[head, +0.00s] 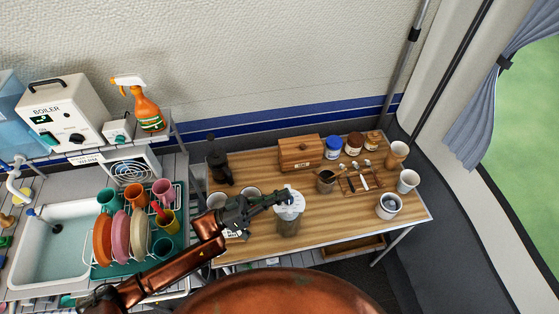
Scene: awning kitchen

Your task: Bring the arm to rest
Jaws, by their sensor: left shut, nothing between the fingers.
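My left arm comes in from the lower left, and its gripper (284,196) is shut and empty. In the picture, the fingertips overlap the top of a grey canister with a pale lid (289,222) on the wooden table (335,229). I cannot tell whether they touch it. The arm passes in front of the table's left end. My right gripper is not in view.
The table holds a wooden box (300,153), several jars, cups, a black press (218,163) and a small rack with spoons (360,181). At the left are a sink (50,250), a dish rack with plates (120,237), and a shelf with a boiler (62,115) and an orange spray bottle (147,110).

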